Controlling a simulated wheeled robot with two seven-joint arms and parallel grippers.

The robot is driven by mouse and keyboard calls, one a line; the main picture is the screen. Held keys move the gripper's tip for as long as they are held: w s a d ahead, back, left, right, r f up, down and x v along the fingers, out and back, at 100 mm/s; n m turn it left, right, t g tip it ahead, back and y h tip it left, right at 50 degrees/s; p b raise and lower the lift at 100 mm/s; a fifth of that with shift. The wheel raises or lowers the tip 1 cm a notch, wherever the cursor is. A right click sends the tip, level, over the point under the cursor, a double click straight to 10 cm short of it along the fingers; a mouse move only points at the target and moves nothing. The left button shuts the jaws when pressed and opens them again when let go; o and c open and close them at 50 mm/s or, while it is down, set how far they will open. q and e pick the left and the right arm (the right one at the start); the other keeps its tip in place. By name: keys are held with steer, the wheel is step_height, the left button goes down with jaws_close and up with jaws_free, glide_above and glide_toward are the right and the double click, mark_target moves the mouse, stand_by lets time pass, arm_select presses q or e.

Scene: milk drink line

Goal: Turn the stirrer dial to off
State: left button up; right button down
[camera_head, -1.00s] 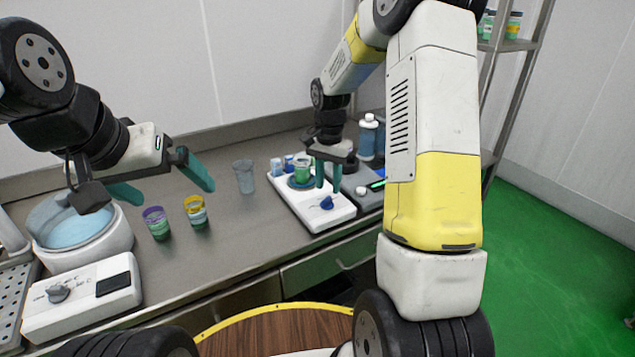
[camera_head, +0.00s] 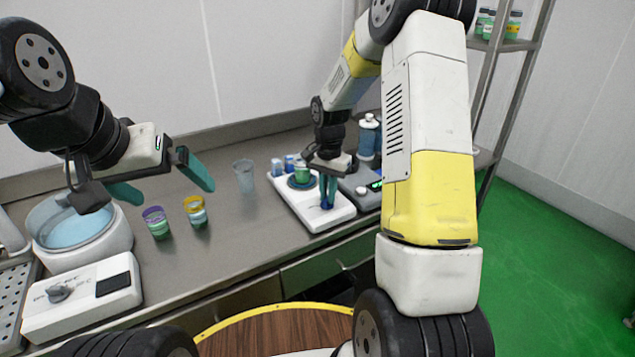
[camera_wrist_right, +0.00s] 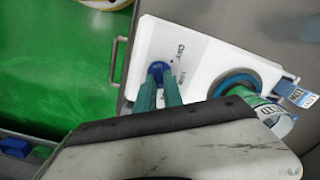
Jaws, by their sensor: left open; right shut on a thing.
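The stirrer (camera_head: 335,216) is a white flat unit on the steel counter, with a round blue plate at its back holding a green-filled cup (camera_head: 302,173). Its blue dial (camera_head: 327,205) is at the front; in the right wrist view the dial (camera_wrist_right: 158,68) sits beside printed marks, one reading OFF. My right gripper (camera_head: 328,190) points down with its teal fingers shut on the dial; the fingers (camera_wrist_right: 159,88) hide part of it, so its exact setting is unclear. My left gripper (camera_head: 160,185) is open and empty above the left counter, away from the stirrer.
A purple-rimmed cup (camera_head: 157,222), a yellow-rimmed cup (camera_head: 196,211) and a clear beaker (camera_head: 244,175) stand mid-counter. A white bath with blue liquid (camera_head: 75,232) is at left. A grey device (camera_head: 366,193) and a blue-white bottle (camera_head: 367,138) stand right of and behind the stirrer.

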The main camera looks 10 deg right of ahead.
steer(key=shift+n, duration=0.3)
steer(key=n, duration=0.5)
steer(key=shift+a, duration=0.1)
steer(key=n, duration=0.6)
steer(key=shift+a+n, duration=0.1)
steer(key=shift+n, duration=0.2)
steer(key=n, duration=0.6)
steer(key=shift+a, duration=0.1)
steer(key=n, duration=0.5)
steer(key=shift+s+n, duration=0.1)
steer(key=shift+n, duration=0.3)
steer(key=c, duration=1.5)
jaws_free()
steer(key=shift+o, duration=0.2)
